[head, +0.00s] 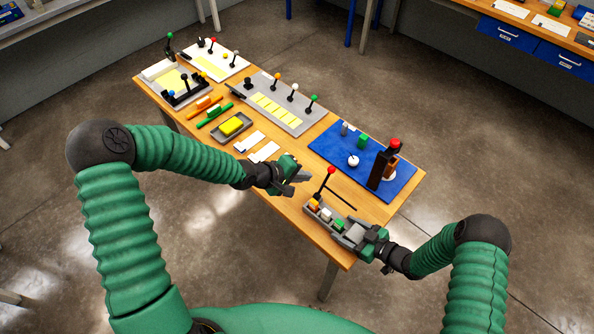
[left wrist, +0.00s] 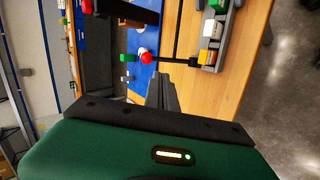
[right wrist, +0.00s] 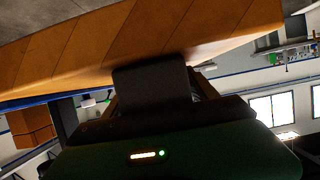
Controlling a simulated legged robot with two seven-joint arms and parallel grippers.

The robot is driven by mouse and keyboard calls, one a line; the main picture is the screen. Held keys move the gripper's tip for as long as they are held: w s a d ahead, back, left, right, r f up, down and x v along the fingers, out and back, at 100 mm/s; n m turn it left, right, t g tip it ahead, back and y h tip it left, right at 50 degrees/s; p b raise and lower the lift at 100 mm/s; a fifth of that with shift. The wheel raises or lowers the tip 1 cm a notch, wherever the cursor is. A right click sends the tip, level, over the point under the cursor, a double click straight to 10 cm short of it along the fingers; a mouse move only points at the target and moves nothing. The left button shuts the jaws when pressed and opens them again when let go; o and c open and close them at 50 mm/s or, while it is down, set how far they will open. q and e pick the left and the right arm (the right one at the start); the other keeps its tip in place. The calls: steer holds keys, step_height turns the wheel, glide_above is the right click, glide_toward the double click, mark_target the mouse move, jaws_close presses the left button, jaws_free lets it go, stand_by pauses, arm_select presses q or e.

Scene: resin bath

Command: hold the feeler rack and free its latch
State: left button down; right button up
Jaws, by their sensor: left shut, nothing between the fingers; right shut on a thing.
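The feeler rack (head: 312,212) is a grey tray with orange, white and green blocks, at the table's near right edge. A black lever with a red knob (head: 331,170) stands up at its left end. My right gripper (head: 357,235) is shut on the rack's right end. The right wrist view shows a dark block (right wrist: 152,88) close up, and the grip itself is unclear there. My left gripper (head: 303,173) is shut and empty, left of the red knob and apart from it. In the left wrist view the rack (left wrist: 212,55) and red knob (left wrist: 146,57) lie beyond the fingers (left wrist: 161,92).
A blue mat (head: 335,143) behind the rack holds a dark upright post with a red top (head: 394,143), a white ball and a green block. Grey lever panel (head: 262,112), yellow-block tray (head: 231,125) and white cards (head: 264,152) lie left.

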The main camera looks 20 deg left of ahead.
arm_select(q)
steer(key=v, duration=0.6)
steer(key=shift+w+r, duration=0.25)
steer(key=shift+r, duration=0.25)
steer(key=shift+d, duration=0.2)
arm_select(e)
steer(key=o, duration=1.7)
